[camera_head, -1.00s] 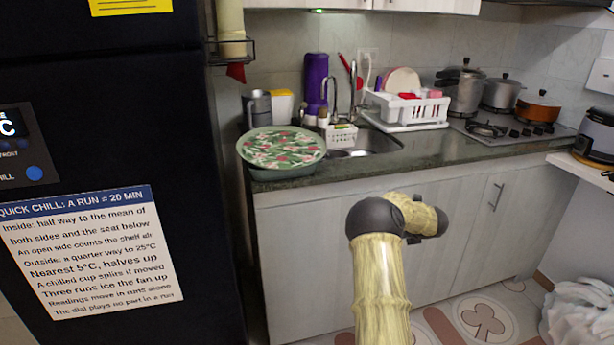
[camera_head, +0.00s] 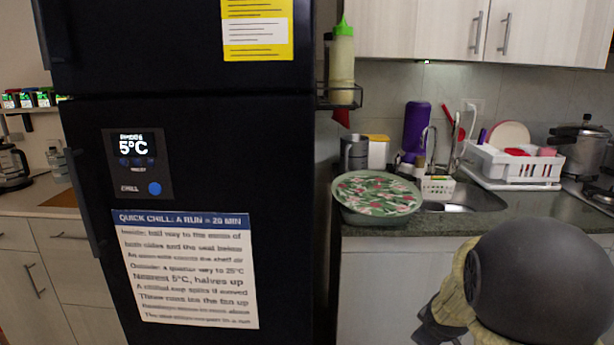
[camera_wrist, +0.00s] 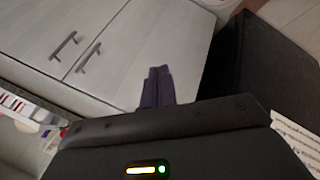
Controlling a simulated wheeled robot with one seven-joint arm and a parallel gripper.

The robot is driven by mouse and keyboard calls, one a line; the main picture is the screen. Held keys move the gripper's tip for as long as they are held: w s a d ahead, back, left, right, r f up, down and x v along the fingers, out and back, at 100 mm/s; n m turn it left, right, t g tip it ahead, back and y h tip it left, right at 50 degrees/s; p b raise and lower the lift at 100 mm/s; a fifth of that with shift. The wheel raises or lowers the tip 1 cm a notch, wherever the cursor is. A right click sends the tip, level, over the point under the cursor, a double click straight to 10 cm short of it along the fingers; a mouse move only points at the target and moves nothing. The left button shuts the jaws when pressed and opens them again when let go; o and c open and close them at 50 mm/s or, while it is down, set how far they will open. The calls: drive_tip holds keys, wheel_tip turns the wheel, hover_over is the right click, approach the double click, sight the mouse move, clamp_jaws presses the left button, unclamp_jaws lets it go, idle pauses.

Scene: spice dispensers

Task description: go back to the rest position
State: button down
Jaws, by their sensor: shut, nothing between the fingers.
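My gripper (camera_wrist: 157,75) shows in the wrist view, its two dark fingers together and nothing between them. It points toward pale cabinet doors (camera_wrist: 95,40), apart from anything I can make out. In the head view my arm bends at the lower right, in front of the counter's cabinet; the fingers are not clear there.
A black fridge (camera_head: 200,190) with a 5°C display (camera_head: 136,146) and a paper notice (camera_head: 185,265) stands at the left. To its right, the counter (camera_head: 400,225) holds a flowered tray (camera_head: 376,193), a purple bottle (camera_head: 415,130) and a white dish rack (camera_head: 515,165).

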drive_tip(key=s+a+m+g+y, duration=0.2)
drive_tip(key=s+a+m+g, duration=0.3)
drive_tip(key=s+a, duration=0.95)
wheel_tip(320, 180, up, 26)
drive_tip(key=s+d+m+t+p, duration=0.1)
drive_tip(key=p, duration=2.6)
drive_tip(key=shift+d, duration=0.35)
